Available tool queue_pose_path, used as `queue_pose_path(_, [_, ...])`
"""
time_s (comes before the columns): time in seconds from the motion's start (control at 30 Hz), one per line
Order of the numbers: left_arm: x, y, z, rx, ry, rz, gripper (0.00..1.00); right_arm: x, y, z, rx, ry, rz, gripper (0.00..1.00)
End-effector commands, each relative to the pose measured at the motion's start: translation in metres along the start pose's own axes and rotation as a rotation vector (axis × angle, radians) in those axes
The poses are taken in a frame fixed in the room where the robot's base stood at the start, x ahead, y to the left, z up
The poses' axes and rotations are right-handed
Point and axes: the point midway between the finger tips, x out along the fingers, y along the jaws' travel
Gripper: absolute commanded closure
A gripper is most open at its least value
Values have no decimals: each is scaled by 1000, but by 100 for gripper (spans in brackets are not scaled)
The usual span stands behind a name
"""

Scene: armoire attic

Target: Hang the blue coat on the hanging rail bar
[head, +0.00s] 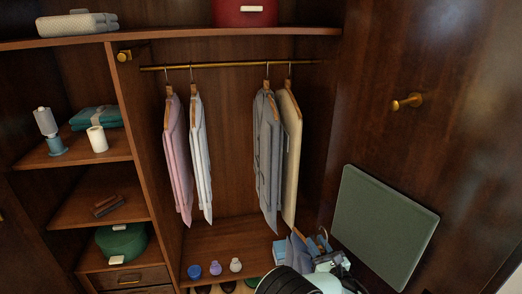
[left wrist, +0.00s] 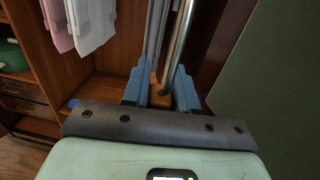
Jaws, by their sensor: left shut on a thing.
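The brass hanging rail bar (head: 230,65) runs across the upper part of the armoire. My left gripper (head: 318,246) is low at the front right, well below the bar. In the left wrist view its blue fingers (left wrist: 162,90) are shut on a wooden hanger (left wrist: 158,88), whose metal hook (left wrist: 178,45) rises from between them. In the head view, blue-grey cloth, apparently the blue coat (head: 297,250), shows beside the gripper; most of it is hidden. The hook is apart from the bar. My right gripper is not in view.
Pink (head: 177,160), white (head: 200,155), grey (head: 267,160) and cream (head: 291,155) garments hang from the bar, with a wide gap between white and grey. A green panel (head: 385,225) leans on the right door.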

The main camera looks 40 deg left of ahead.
Motion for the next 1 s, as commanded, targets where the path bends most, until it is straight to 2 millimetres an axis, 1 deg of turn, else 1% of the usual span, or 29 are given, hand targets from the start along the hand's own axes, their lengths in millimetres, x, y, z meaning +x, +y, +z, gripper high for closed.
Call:
queue_pose_path(0.03, [15, 1, 26, -15, -7, 4, 100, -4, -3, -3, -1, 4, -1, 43])
queue_pose_path(0.17, [44, 6, 76, -15, -7, -9, 100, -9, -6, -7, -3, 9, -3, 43])
queue_pose_path(0.2, [53, 9, 91, -15, -8, -13, 100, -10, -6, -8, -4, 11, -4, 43])
queue_pose_path(0.27, [65, 13, 114, -15, -8, -22, 100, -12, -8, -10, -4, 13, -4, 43])
queue_pose_path(0.3, [72, 17, 130, -15, -8, -27, 100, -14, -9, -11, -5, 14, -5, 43])
queue_pose_path(0.37, [83, 24, 154, -14, -9, -36, 100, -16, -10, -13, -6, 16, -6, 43])
queue_pose_path(0.4, [90, 28, 170, -15, -10, -43, 100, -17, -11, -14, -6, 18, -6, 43])
queue_pose_path(0.47, [99, 36, 193, -13, -10, -51, 100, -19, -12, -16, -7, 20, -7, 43])
queue_pose_path(0.5, [104, 42, 209, -14, -10, -56, 100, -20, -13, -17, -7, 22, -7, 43])
queue_pose_path(0.57, [112, 51, 232, -13, -10, -65, 100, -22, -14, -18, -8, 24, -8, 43])
queue_pose_path(0.6, [117, 58, 248, -14, -10, -69, 100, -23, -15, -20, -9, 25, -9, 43])
queue_pose_path(0.67, [123, 68, 271, -14, -10, -77, 100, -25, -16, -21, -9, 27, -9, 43])
queue_pose_path(0.7, [127, 76, 286, -14, -11, -81, 100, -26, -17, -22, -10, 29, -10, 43])
queue_pose_path(0.8, [134, 94, 322, -13, -9, -89, 100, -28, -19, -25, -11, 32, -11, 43])
queue_pose_path(0.9, [138, 111, 353, -11, -9, -95, 100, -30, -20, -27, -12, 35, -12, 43])
queue_pose_path(1.0, [140, 124, 376, -9, -7, -100, 100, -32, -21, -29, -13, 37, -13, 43])
